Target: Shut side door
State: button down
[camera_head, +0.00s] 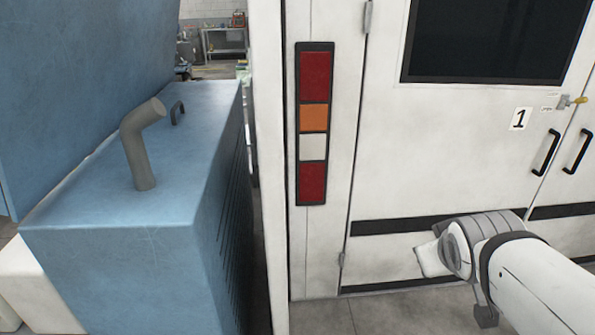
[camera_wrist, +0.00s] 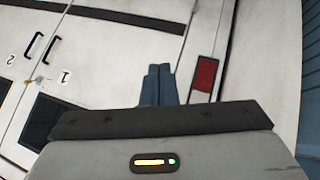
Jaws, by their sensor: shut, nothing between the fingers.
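A white door marked 1 (camera_head: 440,180) has a dark window, hinges on its left edge and a black handle (camera_head: 546,152). It looks flush with its frame in the head view. The same door shows turned over in the wrist view (camera_wrist: 100,62), beside a door marked 2 (camera_wrist: 14,38). I cannot tell whether either is the side door. My gripper (camera_wrist: 158,72) has its blue-grey fingers together and empty, in front of the white panel near the lamp strip. Its fingertips are not clear in the head view, where my arm covers the lower part of door 1.
A lamp strip (camera_head: 314,124) is on the white body left of door 1. A blue cabinet (camera_head: 120,240) with a grey bent pipe (camera_head: 142,142) stands at left, a narrow gap away. Grey floor shows below the door. A shelf (camera_head: 224,42) stands far back.

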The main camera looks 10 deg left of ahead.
jog(key=w+a+r+n+t+y+b, duration=0.1)
jog(key=w+a+r+n+t+b, duration=0.15)
jog(key=w+n+t, duration=0.35)
jog(key=n+g+y+b, duration=0.5)
jog(key=n+y, duration=1.1)
jog(key=n, duration=0.4)
send_near(269, 168)
jog(key=s+a, duration=0.2)
jog(key=a, duration=0.1)
jog(key=shift+w+a+r+p, duration=0.1)
jog(key=shift+w+a+p, duration=0.15)
jog(key=shift+w, duration=0.55)
jog(key=shift+w+a+p, duration=0.2)
jog(key=shift+w+a, duration=0.15)
jog(key=shift+w, duration=0.45)
jog(key=shift+w+a+r+p, duration=0.1)
jog(key=shift+w+a+p, duration=0.2)
jog(key=shift+w, duration=0.55)
